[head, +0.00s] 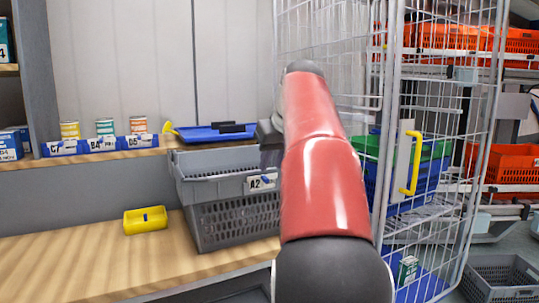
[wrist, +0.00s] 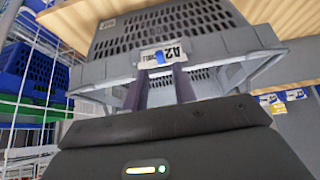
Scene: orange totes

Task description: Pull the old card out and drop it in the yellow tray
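The white card marked A2 (head: 262,182) is in a holder on the front of the grey crate (head: 222,188). It has a blue mark or tab. In the wrist view the card (wrist: 150,56) appears upside down. My gripper (wrist: 161,72) is open, its two dark fingers apart with their tips close to the card's edge. I cannot tell whether they touch it. In the head view the fingers show just above the card, partly hidden by my red arm.
A blue tray (head: 215,132) with dark items lies on the upper shelf. Blue label holders and small cans (head: 105,127) stand further left. A wire cage trolley (head: 385,235) with blue and green crates stands at right. The bench around the yellow tray is clear.

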